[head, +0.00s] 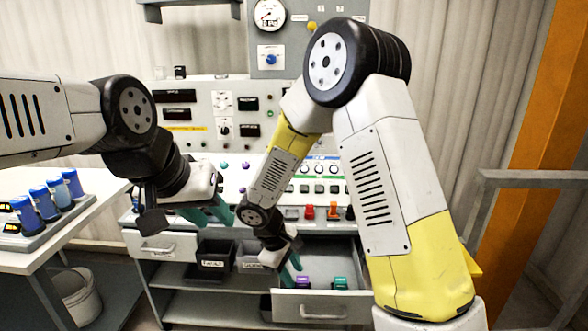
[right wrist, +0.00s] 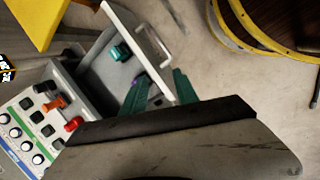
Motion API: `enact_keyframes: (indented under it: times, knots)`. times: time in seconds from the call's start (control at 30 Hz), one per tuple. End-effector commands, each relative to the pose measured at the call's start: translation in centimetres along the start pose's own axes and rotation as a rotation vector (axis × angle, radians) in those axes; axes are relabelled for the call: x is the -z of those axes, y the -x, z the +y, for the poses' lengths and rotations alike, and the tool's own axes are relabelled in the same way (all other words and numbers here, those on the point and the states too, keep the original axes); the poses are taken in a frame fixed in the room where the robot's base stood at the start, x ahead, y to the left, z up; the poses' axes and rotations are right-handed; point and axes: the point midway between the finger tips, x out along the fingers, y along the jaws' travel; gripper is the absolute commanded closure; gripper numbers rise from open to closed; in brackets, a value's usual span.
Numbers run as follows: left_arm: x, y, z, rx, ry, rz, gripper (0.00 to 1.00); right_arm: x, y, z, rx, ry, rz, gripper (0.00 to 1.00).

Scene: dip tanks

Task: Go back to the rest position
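My left gripper (head: 216,216) is in front of the control bench at left of centre. Its two teal fingers are apart, with nothing seen between them. My right gripper (head: 291,270) hangs low by the open drawer (head: 313,307), its fingers partly hidden in the head view. In the right wrist view its teal fingers (right wrist: 160,88) are apart and empty, over the open drawer. A purple item (head: 303,282) and a green item (head: 340,283) lie in the drawer, and the green one also shows in the right wrist view (right wrist: 119,52).
A white side table (head: 88,189) at left carries a rack of blue-capped bottles (head: 47,204). Dark bins (head: 214,255) stand under the bench panel. A white bucket (head: 78,293) is on the floor. An orange post (head: 550,130) and grey rail (head: 530,179) are at right.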

Motion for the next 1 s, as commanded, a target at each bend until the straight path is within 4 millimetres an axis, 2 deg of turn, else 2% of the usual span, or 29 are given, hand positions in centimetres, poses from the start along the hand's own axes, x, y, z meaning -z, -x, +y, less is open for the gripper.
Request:
enact_keyframes:
  times: [0.03,0.2,0.4,0.57,0.7,0.83,1.0]
  knots:
    - [0.0,0.0,0.0,0.000,0.000,0.000,0.64,-1.6,2.0,1.5,0.006,-0.075,0.024,0.64]
    - [0.0,0.0,0.0,0.000,0.000,0.000,0.64,-6.7,7.5,4.2,0.044,-0.296,0.097,0.64]
    - [0.0,0.0,0.0,0.000,0.000,0.000,0.64,-12.9,12.9,5.5,0.093,-0.545,0.204,0.64]
    - [0.0,0.0,0.0,0.000,0.000,0.000,0.64,-17.5,16.7,5.1,0.133,-0.730,0.312,0.64]
    - [0.0,0.0,0.0,0.000,0.000,0.000,0.64,-20.9,19.6,4.0,0.164,-0.879,0.421,0.64]
    - [0.0,0.0,0.0,0.000,0.000,0.000,0.64,-23.2,21.7,2.8,0.189,-0.989,0.517,0.64]
    - [0.0,0.0,0.0,0.000,0.000,0.000,0.64,-24.6,23.2,1.7,0.207,-1.068,0.601,0.64]
